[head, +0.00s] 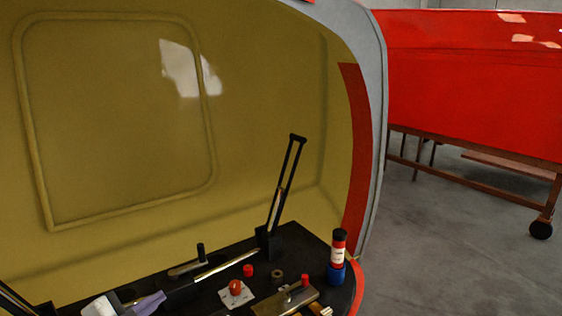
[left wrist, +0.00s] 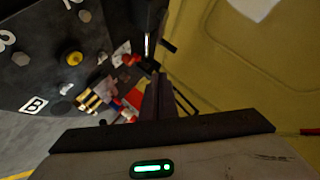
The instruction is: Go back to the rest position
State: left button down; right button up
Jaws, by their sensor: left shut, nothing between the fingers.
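My left gripper (left wrist: 157,80) shows in the left wrist view, with its dark fingers together and nothing held between them. Beyond the fingertips the black console (left wrist: 40,45) shows at the upper left, with small red, white and brass-coloured parts close to the fingers in the picture. In the head view the black console (head: 221,285) runs along the bottom, inside the yellow shell. A white and lavender item (head: 130,304) is cut off at the lower edge, and I cannot tell what it is. My right gripper is in neither view.
A tall black lever (head: 285,190) stands on the console, with a red-and-white cylinder in a blue base (head: 337,265) to its right. The yellow shell wall (head: 120,130) fills the left. Grey floor (head: 440,230) lies open at the right, before a red body (head: 475,85) on a wheeled frame.

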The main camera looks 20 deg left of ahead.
pick_arm(q)
jog(key=s+d+f+n+g, duration=0.1)
jog(key=s+d+f, duration=0.1)
jog(key=d+f, duration=0.2)
jog(key=s+d+f+n+g+h+p, duration=0.1)
jog(key=s+d+f, duration=0.2)
jog(key=d+f, duration=0.2)
jog(key=s+d+f+n+g+h, duration=0.1)
jog(key=s+d+f, duration=0.2)
jog(key=d+f, duration=0.1)
jog(key=shift+s+d+f, duration=0.2)
jog(key=shift+s+f, duration=0.05)
jog(key=shift+f, duration=0.1)
jog(key=s+d+f+n+g+h, duration=0.1)
jog(key=s+d+f, duration=0.2)
jog(key=s+d, duration=0.2)
jog(key=s+d+f+n+g+h+p, duration=0.1)
jog(key=s+d+f+n, duration=0.1)
jog(key=s+d, duration=0.3)
jog(key=d+f, duration=0.1)
jog(key=d, duration=0.2)
jog(key=shift+s+d+f, duration=0.15)
jog(key=shift+d, duration=0.2)
